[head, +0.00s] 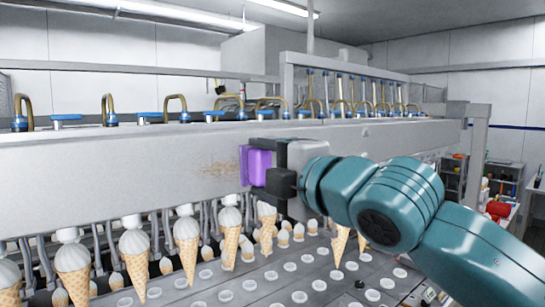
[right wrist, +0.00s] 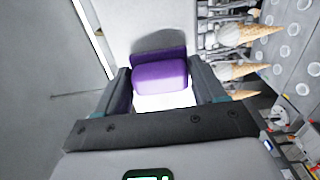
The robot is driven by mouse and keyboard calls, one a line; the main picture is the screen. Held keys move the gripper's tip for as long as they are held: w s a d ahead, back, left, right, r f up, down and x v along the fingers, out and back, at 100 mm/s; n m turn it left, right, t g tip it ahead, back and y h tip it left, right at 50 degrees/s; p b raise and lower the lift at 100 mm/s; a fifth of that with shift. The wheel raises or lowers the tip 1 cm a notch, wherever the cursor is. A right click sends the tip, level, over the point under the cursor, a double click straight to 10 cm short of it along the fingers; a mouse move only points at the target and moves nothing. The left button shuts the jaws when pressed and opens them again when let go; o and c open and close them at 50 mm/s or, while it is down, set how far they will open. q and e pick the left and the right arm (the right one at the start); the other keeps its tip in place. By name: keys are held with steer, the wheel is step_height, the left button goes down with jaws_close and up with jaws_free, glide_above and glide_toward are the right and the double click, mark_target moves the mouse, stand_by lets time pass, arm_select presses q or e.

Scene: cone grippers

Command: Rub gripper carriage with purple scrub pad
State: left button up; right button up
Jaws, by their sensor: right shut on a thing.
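The gripper carriage (head: 120,165) is a long grey beam across the head view, with a brownish stain (head: 222,168) on its front face. My right gripper (head: 275,172) is shut on the purple scrub pad (head: 258,167), just right of the stain. In the right wrist view, the purple pad (right wrist: 160,76) sits between the two fingers, close to the grey carriage face (right wrist: 158,22). I cannot tell whether the pad touches the face. The left gripper is not in view.
Several ice cream cones (head: 134,245) hang in a row below the carriage, above a conveyor plate (head: 260,285) with round holes. Brass hoses with blue fittings (head: 175,105) stand along the carriage top. Shelves and a red item (head: 498,209) are at the far right.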

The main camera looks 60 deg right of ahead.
steer(key=shift+w+a+r+p, duration=0.15)
steer(key=shift+a+p, duration=0.3)
steer(key=shift+w+a+r+p, duration=0.1)
steer(key=shift+a+p, duration=0.3)
steer(key=shift+w+a+f, duration=0.2)
steer(key=shift+a+f, duration=0.05)
steer(key=shift+a, duration=0.4)
steer(key=shift+w+a+r+p, duration=0.15)
steer(key=shift+a+p, duration=0.15)
steer(key=shift+a, duration=0.2)
steer(key=shift+w+a+f+p, duration=0.15)
steer(key=shift+a+p, duration=0.1)
steer(key=shift+a, duration=0.2)
steer(key=shift+w+a, duration=0.25)
steer(key=shift+a, duration=0.55)
steer(key=shift+w+a, duration=0.25)
steer(key=shift+a, duration=0.5)
steer(key=shift+w+a, duration=0.25)
steer(key=shift+a, duration=0.55)
steer(key=shift+s, duration=0.1)
steer(key=shift+s+a+r, duration=0.1)
steer(key=shift+s+a, duration=0.15)
steer(key=shift+s, duration=0.3)
steer(key=p, duration=0.2)
glide_toward(192, 172)
steer(key=shift+w+d, duration=0.1)
